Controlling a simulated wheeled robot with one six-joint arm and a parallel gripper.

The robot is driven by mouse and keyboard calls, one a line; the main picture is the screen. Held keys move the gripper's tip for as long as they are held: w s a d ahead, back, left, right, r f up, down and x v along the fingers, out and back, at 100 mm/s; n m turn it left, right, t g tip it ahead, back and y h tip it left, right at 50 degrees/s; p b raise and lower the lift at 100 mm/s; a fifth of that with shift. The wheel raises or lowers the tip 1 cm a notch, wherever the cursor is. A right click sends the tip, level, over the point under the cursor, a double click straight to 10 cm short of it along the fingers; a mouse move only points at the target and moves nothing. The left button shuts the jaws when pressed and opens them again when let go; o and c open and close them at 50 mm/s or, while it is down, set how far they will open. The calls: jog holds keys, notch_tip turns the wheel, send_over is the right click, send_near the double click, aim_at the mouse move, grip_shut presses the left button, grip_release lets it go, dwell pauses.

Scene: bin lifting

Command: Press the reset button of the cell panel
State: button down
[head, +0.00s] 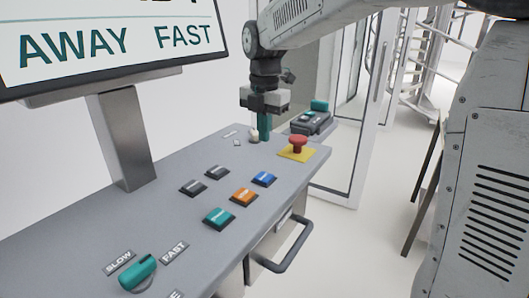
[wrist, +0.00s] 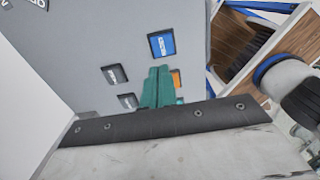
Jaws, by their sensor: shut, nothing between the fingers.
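The grey cell panel (head: 200,231) carries several square push buttons. A blue button (head: 264,179) sits on the right side; in the wrist view (wrist: 162,44) it shows beyond my fingertips, its white lettering too small to read surely. An orange button (head: 243,196) is partly hidden behind my fingers in the wrist view. A green button (head: 219,218) and two dark buttons (head: 216,172) (head: 192,187) are nearby. My gripper (head: 265,137) is shut and empty, its teal fingers pointing down over the panel's far end. The fingers also show in the wrist view (wrist: 160,72).
A red mushroom button (head: 298,142) on a yellow plate stands right of my gripper. A small white knob (head: 254,136) is close to its fingers. A teal rotary knob (head: 138,271) sits at the near end. A screen (head: 110,45) on a post rises at left.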

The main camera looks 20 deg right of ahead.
jog(key=shift+r, duration=1.45)
jog(key=s+d+f+m, duration=0.1)
jog(key=s+f+m, duration=0.1)
jog(key=s+m, duration=0.6)
jog(key=s+d+f+m, duration=0.2)
jog(key=s+m, duration=0.6)
jog(key=s, duration=0.4)
jog(key=s+d+f+m+t, duration=0.1)
jog(key=s+f+m, duration=0.2)
jog(key=s+m, duration=0.6)
jog(key=shift+s+d+f, duration=0.2)
jog(key=shift+s+f, duration=0.15)
jog(key=shift+s, duration=0.55)
